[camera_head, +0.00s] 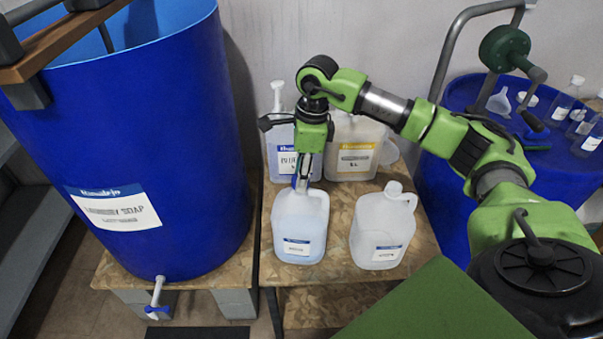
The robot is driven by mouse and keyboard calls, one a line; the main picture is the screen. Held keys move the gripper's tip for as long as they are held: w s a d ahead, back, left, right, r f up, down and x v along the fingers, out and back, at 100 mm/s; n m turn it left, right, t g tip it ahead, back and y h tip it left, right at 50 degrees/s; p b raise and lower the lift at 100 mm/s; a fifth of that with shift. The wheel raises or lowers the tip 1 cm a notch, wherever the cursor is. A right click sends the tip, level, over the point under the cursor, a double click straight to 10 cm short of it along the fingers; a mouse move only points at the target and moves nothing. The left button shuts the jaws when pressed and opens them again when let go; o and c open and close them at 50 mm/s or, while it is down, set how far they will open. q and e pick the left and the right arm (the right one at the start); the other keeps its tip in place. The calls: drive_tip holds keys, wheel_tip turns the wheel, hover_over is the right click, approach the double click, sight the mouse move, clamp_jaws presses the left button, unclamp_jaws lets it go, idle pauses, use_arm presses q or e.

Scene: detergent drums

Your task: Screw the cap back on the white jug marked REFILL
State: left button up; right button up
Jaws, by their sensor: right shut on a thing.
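Two white translucent jugs stand side by side at the front of the wooden table. The left white jug (300,228) has a small blue-and-white label and bluish contents. The right white jug (382,230) has a similar label; the print on both is too small to read, so I cannot tell which says REFILL. The fingers partly hide the cap and neck, and I cannot tell whether the cap is seated. My left gripper is not in view.
A large blue drum (170,130) labelled laundry soap, with a tap (157,292), stands at left. Behind the front jugs are a pump-topped jug (279,145) and a yellow-labelled jug (353,155). Another blue drum (455,200) at right carries bottles and a funnel (499,102).

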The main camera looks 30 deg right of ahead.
drive_tip(key=m, duration=0.4)
drive_tip(key=shift+s+a+f, duration=0.1)
drive_tip(key=shift+f, duration=0.05)
drive_tip(key=shift+m, duration=0.3)
drive_tip(key=m+h, duration=0.1)
drive_tip(key=m, duration=0.4)
drive_tip(key=shift+s+f+t, duration=0.1)
drive_tip(key=shift+t, duration=0.2)
drive_tip(key=o, duration=1.1)
drive_tip(key=shift+r, duration=0.2)
